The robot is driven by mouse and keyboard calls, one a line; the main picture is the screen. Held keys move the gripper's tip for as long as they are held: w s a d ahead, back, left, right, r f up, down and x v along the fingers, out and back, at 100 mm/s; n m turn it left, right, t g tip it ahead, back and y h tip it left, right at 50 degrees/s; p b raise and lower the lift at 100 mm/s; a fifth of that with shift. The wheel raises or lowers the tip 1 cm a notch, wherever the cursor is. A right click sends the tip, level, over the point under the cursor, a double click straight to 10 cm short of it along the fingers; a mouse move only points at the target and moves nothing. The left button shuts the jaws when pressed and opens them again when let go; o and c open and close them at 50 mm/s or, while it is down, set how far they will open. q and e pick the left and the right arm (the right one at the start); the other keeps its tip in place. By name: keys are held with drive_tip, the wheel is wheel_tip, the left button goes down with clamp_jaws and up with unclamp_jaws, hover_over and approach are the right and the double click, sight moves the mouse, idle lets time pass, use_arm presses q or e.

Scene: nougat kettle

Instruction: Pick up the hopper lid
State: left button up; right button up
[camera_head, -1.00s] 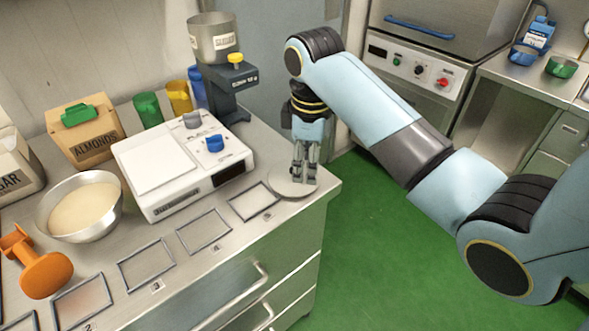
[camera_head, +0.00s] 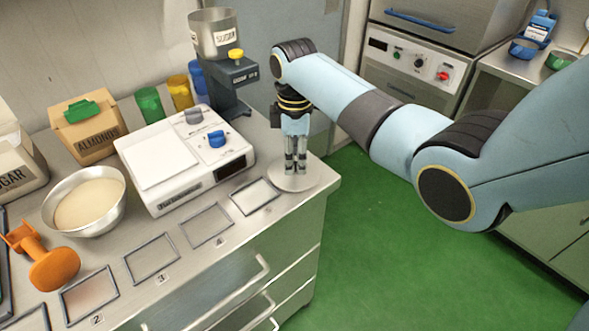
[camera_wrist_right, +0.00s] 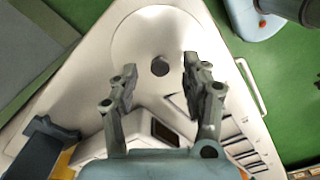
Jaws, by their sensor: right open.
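The hopper lid (camera_head: 308,181) is a flat, pale grey disc lying on the counter's near right corner. In the right wrist view the lid (camera_wrist_right: 135,42) shows a dark round knob (camera_wrist_right: 160,67) at its middle. My right gripper (camera_head: 295,168) points straight down over the lid, its fingers apart and empty. In the right wrist view the open fingers (camera_wrist_right: 160,78) stand either side of the knob's line; I cannot tell their exact height above it. My left gripper is out of view.
A white scale-like machine (camera_head: 165,162) with a blue knob stands left of my gripper. Empty framed spots (camera_head: 207,226) line the counter front. A bowl (camera_head: 62,215), an orange tool (camera_head: 55,270) and an almonds box (camera_head: 92,142) are further left. Green floor lies right.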

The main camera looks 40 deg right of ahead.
drive_tip(key=shift+f, duration=0.7)
clamp_jaws()
drive_tip(key=shift+r, duration=0.1)
